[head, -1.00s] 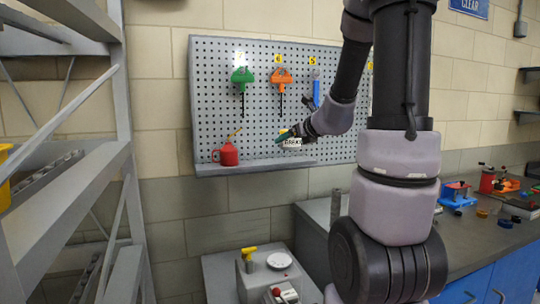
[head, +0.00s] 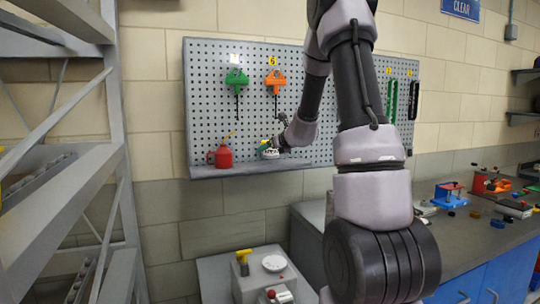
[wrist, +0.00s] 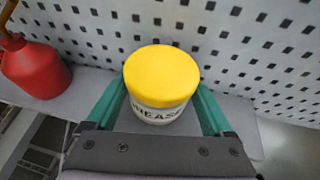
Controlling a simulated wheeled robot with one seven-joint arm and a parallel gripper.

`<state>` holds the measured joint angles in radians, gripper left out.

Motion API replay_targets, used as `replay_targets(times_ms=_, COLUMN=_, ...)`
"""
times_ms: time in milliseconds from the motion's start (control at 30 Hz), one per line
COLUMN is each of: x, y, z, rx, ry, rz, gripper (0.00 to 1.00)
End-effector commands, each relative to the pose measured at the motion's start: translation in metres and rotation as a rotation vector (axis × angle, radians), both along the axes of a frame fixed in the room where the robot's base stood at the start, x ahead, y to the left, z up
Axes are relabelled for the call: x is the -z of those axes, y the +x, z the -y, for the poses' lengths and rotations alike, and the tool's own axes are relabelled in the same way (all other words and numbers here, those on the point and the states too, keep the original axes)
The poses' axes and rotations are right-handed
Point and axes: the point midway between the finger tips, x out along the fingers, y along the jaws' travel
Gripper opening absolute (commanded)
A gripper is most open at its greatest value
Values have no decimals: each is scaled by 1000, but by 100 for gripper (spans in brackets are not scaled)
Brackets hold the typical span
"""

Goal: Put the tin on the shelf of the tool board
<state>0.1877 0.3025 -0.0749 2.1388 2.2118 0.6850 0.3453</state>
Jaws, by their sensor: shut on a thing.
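The tin (wrist: 160,85) is white with a yellow lid and dark lettering, upright between the green fingers of my gripper (wrist: 160,105) in the wrist view. My gripper is shut on it. In the head view the tin (head: 270,153) is small, just above or on the shelf (head: 250,169) of the tool board (head: 220,110); I cannot tell whether it touches the shelf. My gripper (head: 267,146) comes in from the right and partly covers it.
A red oil can (head: 222,155) stands on the shelf left of the tin. Green (head: 237,79) and orange (head: 274,82) handled tools hang above. A metal rack (head: 95,130) stands at left. The shelf right of the tin is partly hidden by my arm.

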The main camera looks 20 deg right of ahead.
Motion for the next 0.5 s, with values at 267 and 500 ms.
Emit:
replay_targets(times_ms=267, x=21, y=4, z=0, rx=1, ry=0, rz=2, gripper=8)
replay_targets(times_ms=500, x=23, y=4, z=0, rx=0, ry=0, rz=1, gripper=8)
